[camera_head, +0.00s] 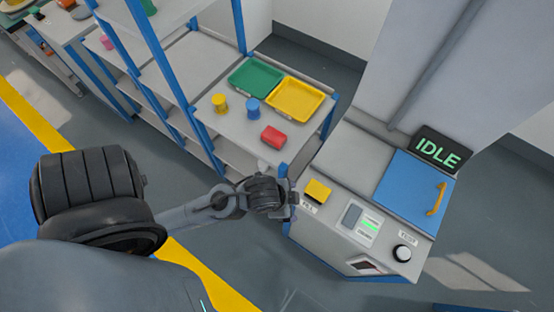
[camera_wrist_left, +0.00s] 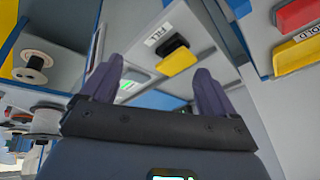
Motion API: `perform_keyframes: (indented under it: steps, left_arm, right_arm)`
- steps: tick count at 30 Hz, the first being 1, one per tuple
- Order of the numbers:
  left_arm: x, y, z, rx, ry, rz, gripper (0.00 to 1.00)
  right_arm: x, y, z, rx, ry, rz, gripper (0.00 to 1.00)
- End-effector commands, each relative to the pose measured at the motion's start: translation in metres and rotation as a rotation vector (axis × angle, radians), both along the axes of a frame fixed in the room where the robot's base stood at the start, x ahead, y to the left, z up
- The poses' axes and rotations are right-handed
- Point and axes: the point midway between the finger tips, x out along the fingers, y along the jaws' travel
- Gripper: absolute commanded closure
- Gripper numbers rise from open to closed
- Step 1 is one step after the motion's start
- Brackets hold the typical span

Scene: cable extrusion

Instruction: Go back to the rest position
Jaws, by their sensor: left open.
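My left arm comes in from the left in the head view. Its gripper (camera_head: 290,197) is beside the near left corner of the grey machine (camera_head: 343,233), left of the yellow block (camera_head: 318,191) on it. In the left wrist view the two dark fingers (camera_wrist_left: 157,75) stand wide apart with nothing between them. The yellow block shows beyond them in that view (camera_wrist_left: 179,61), apart from the fingers. My right gripper is in neither view.
A shelf top behind holds a green tray (camera_head: 256,76), a yellow tray (camera_head: 294,98), a red block (camera_head: 273,137) and two spools.

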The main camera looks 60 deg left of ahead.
Motion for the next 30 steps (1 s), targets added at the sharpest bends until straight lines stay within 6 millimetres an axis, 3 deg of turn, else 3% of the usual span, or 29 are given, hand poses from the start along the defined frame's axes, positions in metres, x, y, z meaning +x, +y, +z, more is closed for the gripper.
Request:
perform_keyframes:
  steps: [3, 6, 20, 26, 30]
  left_arm:
    - [-0.024, 0.007, 0.001, -0.089, 0.075, 0.224, 0.11]
    - [-0.034, 0.01, 0.002, -0.121, 0.104, 0.316, 0.11]
    - [-0.035, 0.011, 0.008, -0.129, 0.111, 0.338, 0.11]
    - [-0.035, 0.011, 0.036, -0.129, 0.11, 0.337, 0.11]
    - [-0.035, 0.011, 0.073, -0.128, 0.111, 0.336, 0.11]
  right_arm:
    - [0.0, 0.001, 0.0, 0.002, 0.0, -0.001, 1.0]
    - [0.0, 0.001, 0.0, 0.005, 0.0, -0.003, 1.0]
    - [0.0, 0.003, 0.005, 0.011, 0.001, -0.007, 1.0]
    - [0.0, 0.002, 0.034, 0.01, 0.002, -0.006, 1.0]
    - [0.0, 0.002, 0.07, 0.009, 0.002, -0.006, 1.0]
